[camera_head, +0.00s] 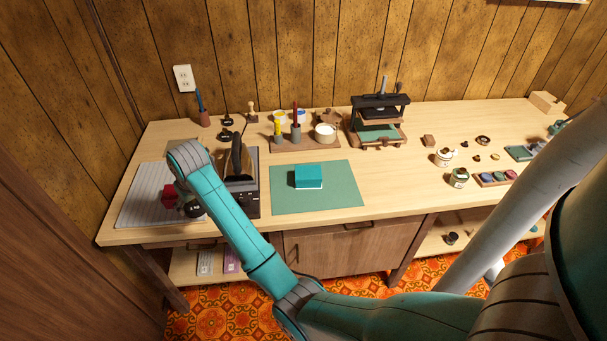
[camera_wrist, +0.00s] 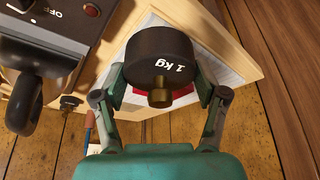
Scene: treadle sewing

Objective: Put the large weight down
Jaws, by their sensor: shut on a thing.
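The large weight is a dark round block marked 1 kg with a brass knob; in the wrist view it (camera_wrist: 158,50) sits between my gripper's fingers (camera_wrist: 160,82). My gripper is shut on it. In the head view the dark weight (camera_head: 194,210) shows only in part beside my forearm, over the grey striped mat (camera_head: 140,197) at the table's left end. My forearm hides most of my gripper there. I cannot tell whether the weight touches the surface below. A red item (camera_head: 169,196) is close to the weight, and part of it shows behind the weight in the wrist view.
A black device (camera_head: 249,204) with a tall dark-handled tool (camera_head: 239,158) stands just right of the mat. Two small black weights (camera_head: 226,122) stand further back. A teal block (camera_head: 308,176) lies on a green mat (camera_head: 330,198). The table's left edge is near.

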